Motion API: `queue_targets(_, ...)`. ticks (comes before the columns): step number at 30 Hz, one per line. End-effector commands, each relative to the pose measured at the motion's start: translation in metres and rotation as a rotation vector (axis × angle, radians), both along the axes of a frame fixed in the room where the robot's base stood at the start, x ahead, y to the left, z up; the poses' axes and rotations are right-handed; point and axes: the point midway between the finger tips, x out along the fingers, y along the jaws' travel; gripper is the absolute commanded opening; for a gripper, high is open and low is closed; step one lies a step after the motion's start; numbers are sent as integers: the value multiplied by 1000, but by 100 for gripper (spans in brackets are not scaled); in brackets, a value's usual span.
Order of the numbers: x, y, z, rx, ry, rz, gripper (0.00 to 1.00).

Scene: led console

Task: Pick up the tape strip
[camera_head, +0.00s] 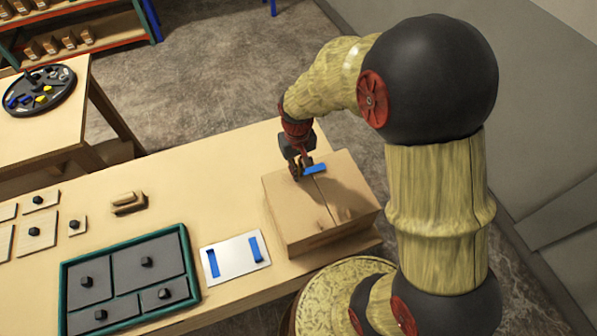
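A blue tape strip (316,169) shows at the back of the cardboard box's (283,222) top, right beside my gripper's fingertips. Two more blue tape strips, a left one (213,263) and a right one (255,249), lie on a white sheet (234,260) left of the box.
The box stands on a wooden table (222,180). A green-framed tray (62,290) with grey knobbed panels is left of the sheet. A side table (40,140) holds a dark round tray (45,108).

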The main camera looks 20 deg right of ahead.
Motion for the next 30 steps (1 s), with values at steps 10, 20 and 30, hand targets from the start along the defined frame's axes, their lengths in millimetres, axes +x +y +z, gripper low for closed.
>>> queue_targets(10, -25, 23, 60, 0, -4, 4, 0)
queue_targets(20, -73, 65, 100, 0, -3, 6, 0)
queue_targets(30, -102, 90, 116, 0, -1, 2, 0)
